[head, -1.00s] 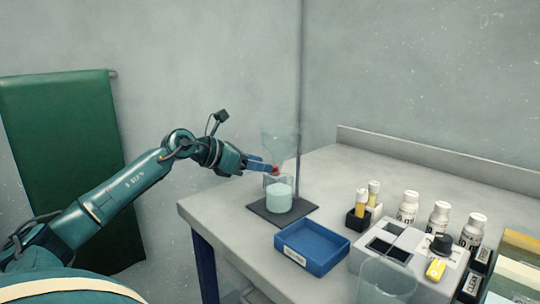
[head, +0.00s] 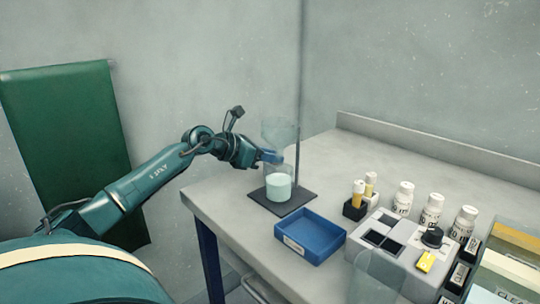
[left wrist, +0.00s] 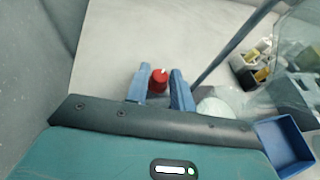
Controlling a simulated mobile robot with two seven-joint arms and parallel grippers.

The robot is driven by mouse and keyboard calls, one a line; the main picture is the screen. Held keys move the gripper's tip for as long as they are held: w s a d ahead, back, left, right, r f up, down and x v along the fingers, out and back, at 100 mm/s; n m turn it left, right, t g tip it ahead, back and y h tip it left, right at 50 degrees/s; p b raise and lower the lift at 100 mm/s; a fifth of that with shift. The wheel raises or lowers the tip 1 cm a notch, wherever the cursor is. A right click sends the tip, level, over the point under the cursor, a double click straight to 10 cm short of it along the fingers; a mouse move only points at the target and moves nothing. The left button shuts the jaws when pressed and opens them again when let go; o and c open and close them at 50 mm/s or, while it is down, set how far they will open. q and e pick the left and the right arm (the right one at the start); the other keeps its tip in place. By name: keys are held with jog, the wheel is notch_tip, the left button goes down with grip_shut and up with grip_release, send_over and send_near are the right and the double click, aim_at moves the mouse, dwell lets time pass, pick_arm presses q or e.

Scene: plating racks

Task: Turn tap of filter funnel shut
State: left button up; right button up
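The clear filter funnel (head: 279,131) stands beside a thin upright rod, above a beaker of pale mint liquid (head: 278,188). My left gripper (head: 270,157) is at the funnel's stem, above the beaker. In the left wrist view, the red tap (left wrist: 159,80) with a small white mark sits between the two blue fingers (left wrist: 160,88), which close around its sides. The tap is hidden behind the gripper in the head view. My right gripper is not in view.
The rod (head: 300,90) rises from a dark base plate (head: 282,203). A blue tray (head: 312,240) lies just in front. The bench's left edge is close below my arm.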

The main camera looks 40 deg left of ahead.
pick_arm(q)
grip_shut()
jog(key=shift+r+n+y+p, duration=0.15)
jog(key=shift+n+y+p, duration=0.35)
jog(key=shift+y+p, duration=0.15)
jog(key=shift+d+n+y+p, duration=0.1)
jog(key=shift+n+y+p, duration=0.15)
jog(key=shift+n+p, duration=0.05)
jog(key=shift+o, duration=2.1)
grip_release()
jog(key=shift+s, duration=0.15)
